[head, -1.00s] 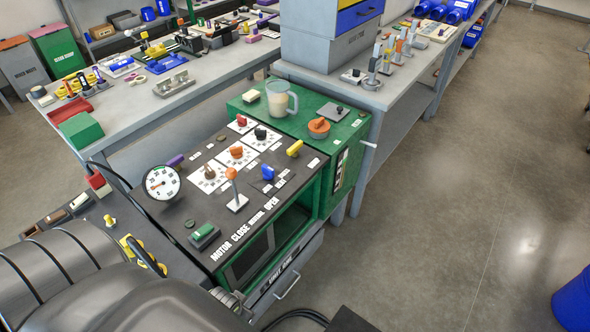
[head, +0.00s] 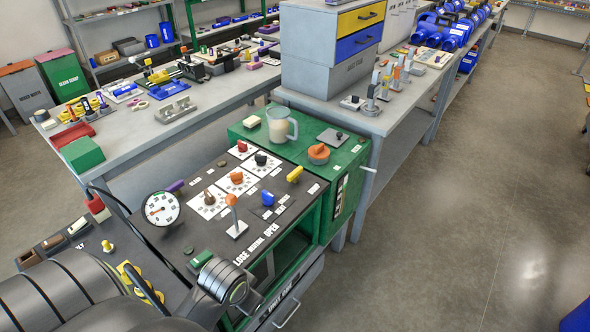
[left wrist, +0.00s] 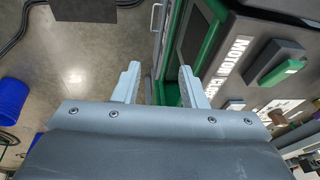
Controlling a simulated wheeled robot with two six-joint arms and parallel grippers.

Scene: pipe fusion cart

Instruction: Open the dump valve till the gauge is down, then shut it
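The round white gauge (head: 162,208) stands at the left edge of the dark control panel (head: 222,232); its reading is too small to tell. The panel carries a yellow handle (head: 294,174), a blue knob (head: 267,198), a lever with an orange ball (head: 232,200) and a green switch (head: 202,258). I cannot tell which one is the dump valve. My left gripper (left wrist: 160,72) is open and empty in the left wrist view, its fingers beside the front of the green cart. In the head view my left arm hides its fingers. My right gripper is not in view.
Brown, orange, black and red knobs sit on white cards behind the lever. A clear jug (head: 281,124) and an orange-topped knob (head: 319,152) stand on the green top behind. A drawer cabinet (head: 330,60) rises behind.

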